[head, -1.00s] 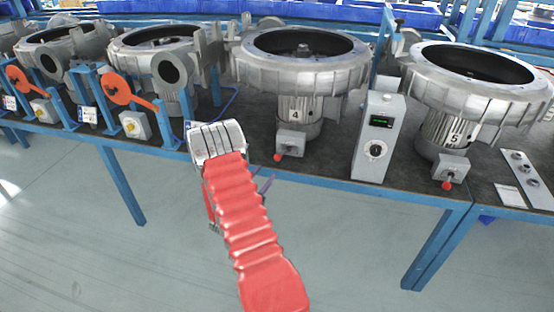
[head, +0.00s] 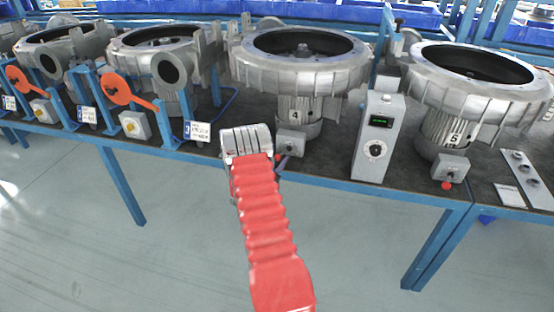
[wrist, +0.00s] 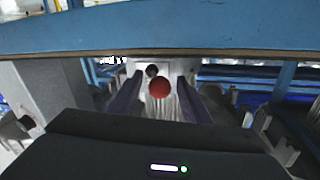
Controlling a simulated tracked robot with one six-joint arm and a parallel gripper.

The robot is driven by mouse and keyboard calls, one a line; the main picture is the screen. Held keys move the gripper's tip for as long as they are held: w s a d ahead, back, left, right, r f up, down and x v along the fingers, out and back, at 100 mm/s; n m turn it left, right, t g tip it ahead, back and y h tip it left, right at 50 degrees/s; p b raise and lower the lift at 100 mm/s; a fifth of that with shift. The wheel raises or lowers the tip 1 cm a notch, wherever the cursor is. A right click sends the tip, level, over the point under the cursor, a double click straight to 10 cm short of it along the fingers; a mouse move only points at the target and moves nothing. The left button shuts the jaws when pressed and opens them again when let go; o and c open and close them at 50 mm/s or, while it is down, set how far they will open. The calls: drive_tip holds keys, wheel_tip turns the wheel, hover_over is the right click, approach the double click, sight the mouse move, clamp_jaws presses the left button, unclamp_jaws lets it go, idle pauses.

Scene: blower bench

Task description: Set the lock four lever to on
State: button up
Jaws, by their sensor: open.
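The lock four lever is on the small grey switch box (head: 290,142) under the blower marked 4 (head: 296,115). Its red round knob (wrist: 159,89) shows in the wrist view, in front of the pale box. In the head view my gripper hides the knob. My gripper (head: 247,140) is just left of the box at the bench's front edge. In the wrist view its two dark fingers are apart, one on each side of the knob, and no contact shows. How far the knob lies between the fingertips, I cannot tell. The lever's position is hidden.
A grey control box (head: 378,140) with a green display and a dial stands to the right. Blower 5 (head: 478,85) has a similar red-knobbed switch box (head: 450,168). Orange levers (head: 120,90) and numbered tags are on the left. The bench's blue front edge (head: 340,186) runs close by.

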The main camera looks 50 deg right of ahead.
clamp_jaws()
idle(0.5)
